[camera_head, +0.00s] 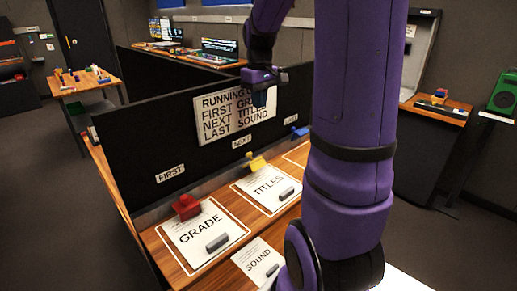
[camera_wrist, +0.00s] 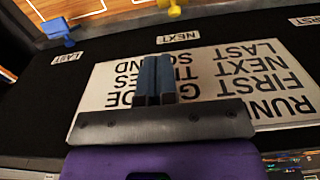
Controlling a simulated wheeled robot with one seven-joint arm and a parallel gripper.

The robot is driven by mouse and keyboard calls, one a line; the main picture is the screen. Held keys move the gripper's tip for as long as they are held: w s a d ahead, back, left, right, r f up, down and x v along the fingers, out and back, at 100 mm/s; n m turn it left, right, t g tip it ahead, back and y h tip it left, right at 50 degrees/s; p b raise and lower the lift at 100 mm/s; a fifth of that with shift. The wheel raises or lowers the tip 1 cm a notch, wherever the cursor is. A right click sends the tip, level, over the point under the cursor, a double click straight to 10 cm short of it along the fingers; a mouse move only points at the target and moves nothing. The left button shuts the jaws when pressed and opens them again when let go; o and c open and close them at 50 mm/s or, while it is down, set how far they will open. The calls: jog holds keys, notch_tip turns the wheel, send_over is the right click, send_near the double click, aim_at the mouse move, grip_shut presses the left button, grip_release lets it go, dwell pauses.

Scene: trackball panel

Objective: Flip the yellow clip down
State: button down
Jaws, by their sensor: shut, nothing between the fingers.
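The yellow clip (camera_head: 256,162) sits on the ledge at the foot of the black panel, behind the TITLES sheet (camera_head: 268,187) and below the NEXT label (camera_head: 241,141). In the wrist view the yellow clip (camera_wrist: 174,9) shows only partly at the top edge, beyond the NEXT label (camera_wrist: 178,37). My gripper (camera_head: 262,98) is in front of the white sign (camera_head: 225,117), above the yellow clip and apart from it. In the wrist view my gripper (camera_wrist: 157,62) has its blue-grey fingers together, with nothing between them.
A red clip (camera_head: 186,206) stands by the GRADE sheet (camera_head: 205,236) at left, and a blue clip (camera_head: 298,132) farther right. A SOUND sheet (camera_head: 258,262) lies in front. Small grey blocks lie on the sheets. My purple arm hides the desk's right part.

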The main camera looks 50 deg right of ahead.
send_near(252, 161)
jog(key=d+f, duration=0.1)
jog(key=f, duration=0.1)
jog(key=d+f, duration=0.1)
jog(key=f, duration=0.2)
jog(key=w+d+f, duration=0.1)
jog(key=d+f, duration=0.1)
jog(key=shift+f, duration=0.2)
